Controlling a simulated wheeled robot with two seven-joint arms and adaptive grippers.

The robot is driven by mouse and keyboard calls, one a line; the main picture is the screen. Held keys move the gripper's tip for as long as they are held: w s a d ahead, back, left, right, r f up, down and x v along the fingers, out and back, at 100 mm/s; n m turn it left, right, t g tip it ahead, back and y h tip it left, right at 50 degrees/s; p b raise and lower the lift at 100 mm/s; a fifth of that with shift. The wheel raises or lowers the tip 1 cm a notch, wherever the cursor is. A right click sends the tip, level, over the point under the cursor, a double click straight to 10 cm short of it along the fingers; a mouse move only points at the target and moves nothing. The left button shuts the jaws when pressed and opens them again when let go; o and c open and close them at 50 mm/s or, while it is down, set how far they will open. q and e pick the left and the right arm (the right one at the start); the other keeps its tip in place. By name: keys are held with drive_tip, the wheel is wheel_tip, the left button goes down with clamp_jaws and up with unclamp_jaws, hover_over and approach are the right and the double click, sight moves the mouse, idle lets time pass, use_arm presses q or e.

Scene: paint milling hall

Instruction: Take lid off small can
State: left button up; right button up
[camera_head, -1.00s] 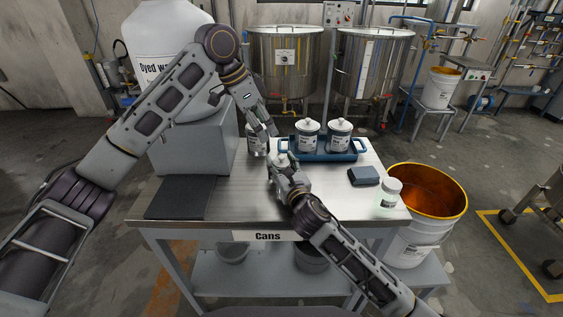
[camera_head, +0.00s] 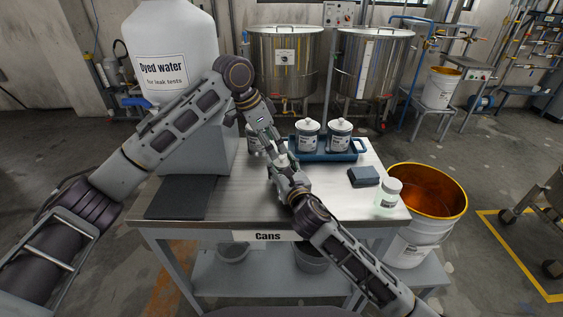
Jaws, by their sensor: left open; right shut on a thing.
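A small can (camera_head: 282,160) with a pale top stands at the middle of the table, mostly hidden by my grippers. My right gripper (camera_head: 279,172) is shut on it from the front. My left gripper (camera_head: 277,146) is open and points down just above the can's top. I cannot tell whether its fingers touch the lid. Another can (camera_head: 252,140) stands behind my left gripper, partly hidden.
A blue tray (camera_head: 351,155) at the back holds two white-lidded cans (camera_head: 307,137). A dark block (camera_head: 363,176) and a small white-capped jar (camera_head: 388,194) are at the right. A dark mat (camera_head: 182,198) lies at the left. A bucket (camera_head: 408,245) stands right of the table.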

sight(281, 156)
use_arm(q)
drive_tip(key=shift+d+x, duration=0.15)
drive_tip(key=shift+x, duration=1.15)
drive_tip(key=shift+d+x, duration=0.15)
drive_tip(key=shift+x, duration=1.15)
drive_tip(key=shift+r, duration=0.1)
drive_tip(key=shift+c, duration=0.2)
drive_tip(key=shift+s, duration=0.1)
drive_tip(key=c, duration=1.1)
drive_tip(key=shift+c, duration=0.2)
